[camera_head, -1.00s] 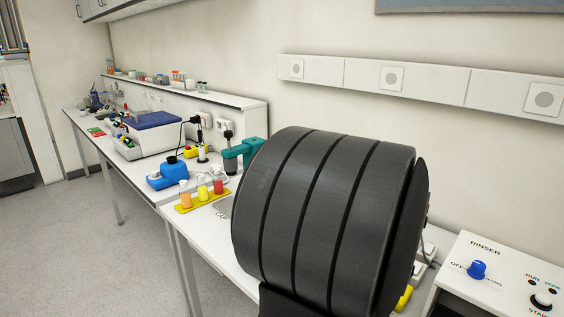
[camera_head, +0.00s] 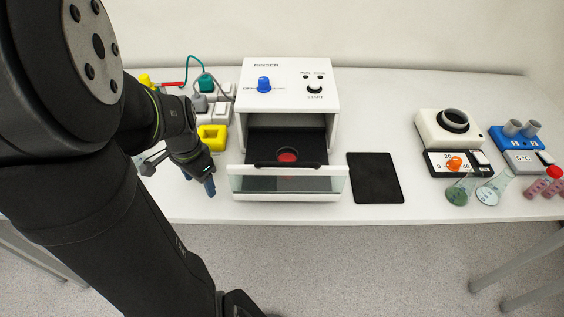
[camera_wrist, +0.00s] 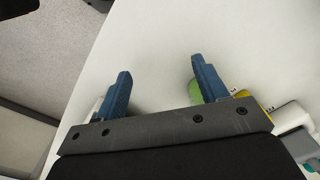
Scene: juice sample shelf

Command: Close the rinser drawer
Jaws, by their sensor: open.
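The rinser (camera_head: 290,100) is a white box with a blue knob (camera_head: 264,85) and a black start knob (camera_head: 314,88) on its sloped top. Its drawer (camera_head: 289,184) is pulled out towards the table's front edge. It has a clear front panel and a black inside, with a round red thing (camera_head: 287,156) in it. My gripper (camera_head: 196,187) is to the left of the drawer, near the table's front edge, apart from it. In the wrist view my gripper (camera_wrist: 160,88) shows two blue fingers spread wide with bare white table between them. The drawer is not recognisable there.
A yellow block (camera_head: 212,138) and several grey and white pieces stand left of the rinser. A black mat (camera_head: 375,178) lies right of the drawer. Farther right are a white heater-like device (camera_head: 450,128), flasks (camera_head: 459,191) and a blue block (camera_head: 517,143).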

